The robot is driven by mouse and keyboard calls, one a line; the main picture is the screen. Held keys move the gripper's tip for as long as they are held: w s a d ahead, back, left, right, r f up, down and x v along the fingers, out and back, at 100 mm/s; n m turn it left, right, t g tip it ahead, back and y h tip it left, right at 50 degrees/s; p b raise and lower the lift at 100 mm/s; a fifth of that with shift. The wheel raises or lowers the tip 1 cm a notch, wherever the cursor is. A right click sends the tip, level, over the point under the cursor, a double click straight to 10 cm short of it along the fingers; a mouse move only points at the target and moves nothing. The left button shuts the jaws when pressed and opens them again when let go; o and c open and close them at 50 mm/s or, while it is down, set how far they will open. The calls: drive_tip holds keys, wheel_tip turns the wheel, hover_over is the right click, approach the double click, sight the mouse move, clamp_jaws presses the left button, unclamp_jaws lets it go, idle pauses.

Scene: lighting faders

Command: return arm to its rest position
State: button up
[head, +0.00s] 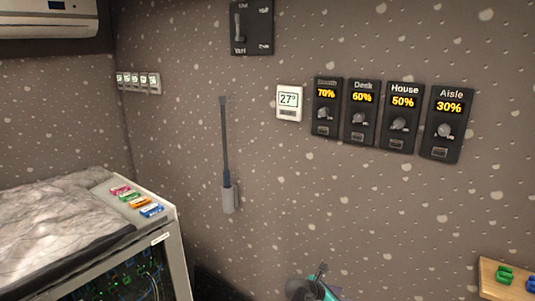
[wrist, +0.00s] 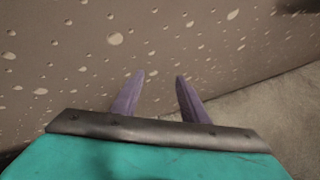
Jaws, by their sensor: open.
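My gripper (wrist: 158,85) shows in the wrist view with its two purple fingers apart and nothing between them. Beyond the fingers are the speckled brown wall and a paler plain surface at the right. In the head view, a small teal and grey part of my arm (head: 312,288) shows at the bottom edge, below the wall controls. Most of the arm is hidden below the frame. Four wall faders hang at the right: one with a blurred label at 70% (head: 326,107), Desk at 60% (head: 362,112), House at 50% (head: 402,118) and Aisle at 30% (head: 444,124).
A lever switch (head: 251,27) is at the top. A grey rod-like device (head: 229,195) hangs mid-wall. A cabinet (head: 165,215) bearing coloured blocks stands left. A wooden board (head: 492,285) sits at the lower right.

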drive_tip(key=s+d+f+m+g+y+b, duration=0.2)
drive_tip(key=s+f+m+g+y, duration=0.4)
drive_tip(key=s+f, duration=1.9)
drive_tip(key=s+a+f+m+g+y, duration=0.1)
drive_tip(key=s+a+f+m+g, duration=0.1)
drive_tip(key=s+a+f+m, duration=0.2)
drive_tip(key=s+a+f+m+g+y, duration=0.2)
drive_tip(key=s+a+f+m, duration=0.2)
drive_tip(key=s+a+m, duration=0.3)
drive_tip(key=shift+s+f+m+g+y+b, duration=0.35)
drive_tip(key=shift+s+m, duration=1.45)
drive_tip(key=shift+m, duration=1.6)
